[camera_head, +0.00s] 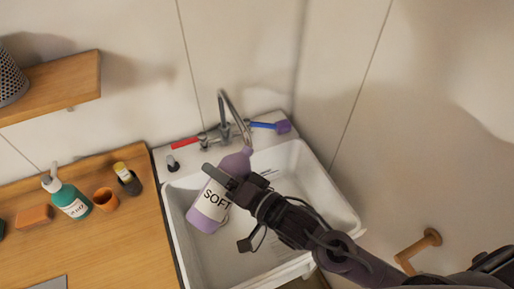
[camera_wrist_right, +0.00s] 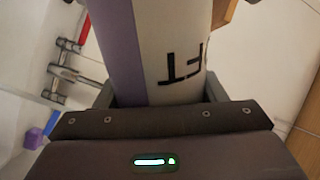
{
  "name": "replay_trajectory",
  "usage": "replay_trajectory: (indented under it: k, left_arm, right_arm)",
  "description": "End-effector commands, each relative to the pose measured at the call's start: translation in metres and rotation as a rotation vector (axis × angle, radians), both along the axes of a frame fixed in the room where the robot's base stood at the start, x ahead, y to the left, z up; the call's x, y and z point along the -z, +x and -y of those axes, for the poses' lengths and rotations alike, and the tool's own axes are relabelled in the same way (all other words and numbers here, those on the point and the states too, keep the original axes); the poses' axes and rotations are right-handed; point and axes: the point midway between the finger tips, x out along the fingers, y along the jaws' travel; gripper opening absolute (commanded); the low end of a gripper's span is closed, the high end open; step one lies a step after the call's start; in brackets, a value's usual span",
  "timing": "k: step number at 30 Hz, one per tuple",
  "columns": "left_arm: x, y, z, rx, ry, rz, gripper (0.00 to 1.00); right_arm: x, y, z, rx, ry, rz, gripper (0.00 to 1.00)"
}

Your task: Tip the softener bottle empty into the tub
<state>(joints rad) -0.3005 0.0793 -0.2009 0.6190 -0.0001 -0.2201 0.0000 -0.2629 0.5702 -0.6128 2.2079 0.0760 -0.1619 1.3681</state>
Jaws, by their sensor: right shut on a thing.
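The softener bottle (camera_head: 209,203) is purple with a white label reading "SOFT". It is over the white tub (camera_head: 291,163), a sink basin, with its narrow neck leaning toward the upper right of the head view, near the tap. My right gripper (camera_head: 226,179) is shut on the bottle's upper body. In the right wrist view, the bottle (camera_wrist_right: 186,55) stands between the jaws, with part of its label showing. The gripper hides part of the bottle. No liquid stream shows. My left gripper is not in view.
A metal tap (camera_head: 229,105) with red and blue handles stands behind the tub. A purple block (camera_head: 284,126) is at the back right corner. A wooden counter (camera_head: 130,230) at left holds a green pump bottle (camera_head: 70,201), an orange cup (camera_head: 106,199) and a sponge (camera_head: 34,216).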

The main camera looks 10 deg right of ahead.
Motion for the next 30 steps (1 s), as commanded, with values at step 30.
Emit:
replay_trajectory:
  k: [30]
  left_arm:
    - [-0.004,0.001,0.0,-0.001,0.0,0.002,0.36]
  right_arm:
    - [-0.037,0.004,0.005,0.0,0.331,-0.275,0.41]
